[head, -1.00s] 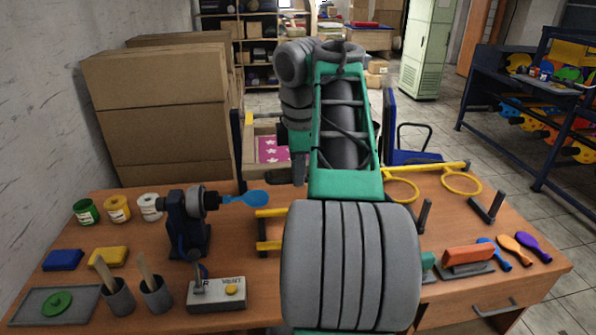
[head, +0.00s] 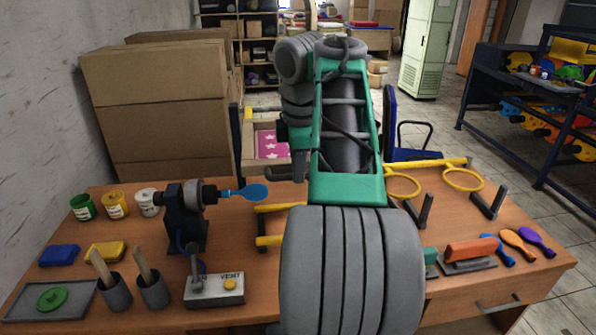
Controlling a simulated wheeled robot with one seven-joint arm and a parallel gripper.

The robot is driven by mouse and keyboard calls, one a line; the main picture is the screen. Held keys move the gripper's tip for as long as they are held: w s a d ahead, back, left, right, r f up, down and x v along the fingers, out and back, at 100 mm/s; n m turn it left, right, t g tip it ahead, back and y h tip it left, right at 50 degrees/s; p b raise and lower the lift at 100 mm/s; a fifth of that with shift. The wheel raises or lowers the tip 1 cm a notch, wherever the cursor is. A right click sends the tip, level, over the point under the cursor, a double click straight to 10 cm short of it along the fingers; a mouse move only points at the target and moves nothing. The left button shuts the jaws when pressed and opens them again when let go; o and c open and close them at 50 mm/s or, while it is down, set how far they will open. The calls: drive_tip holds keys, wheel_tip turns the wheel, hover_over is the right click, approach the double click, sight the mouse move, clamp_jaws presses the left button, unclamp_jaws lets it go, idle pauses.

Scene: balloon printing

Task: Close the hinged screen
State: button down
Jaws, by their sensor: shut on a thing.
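The hinged screen stands upright at the back of the table, mostly hidden behind my arm. Its dark left side (head: 237,150) shows left of the arm, and a dark blue upright shows on the right. A pink patch with white stars (head: 271,144) shows between the left side and my arm. My gripper (head: 299,168) is only partly visible past my green and grey arm, at a grey bar near the screen's lower part. It is shut on the screen, though the contact itself is hard to see.
A blue balloon (head: 246,192) sits on a dark nozzle stand (head: 187,215) at left, behind a vent box (head: 215,290). Yellow rings (head: 462,179) and dark brackets stand at right. An orange-handled block (head: 470,250) and several balloons lie front right. Cardboard boxes (head: 160,120) stand behind left.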

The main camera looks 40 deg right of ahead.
drive_tip(key=shift+f, duration=0.5)
drive_tip(key=c, duration=1.8)
unclamp_jaws()
drive_tip(key=shift+o, duration=2)
drive_tip(key=shift+r, duration=0.1)
wheel_tip(320, 180, up, 8)
drive_tip(key=s+p, duration=0.1)
drive_tip(key=p, duration=0.6)
drive_tip(key=shift+s+a, duration=0.15)
drive_tip(key=shift+a, duration=0.3)
drive_tip(key=shift+f, duration=0.2)
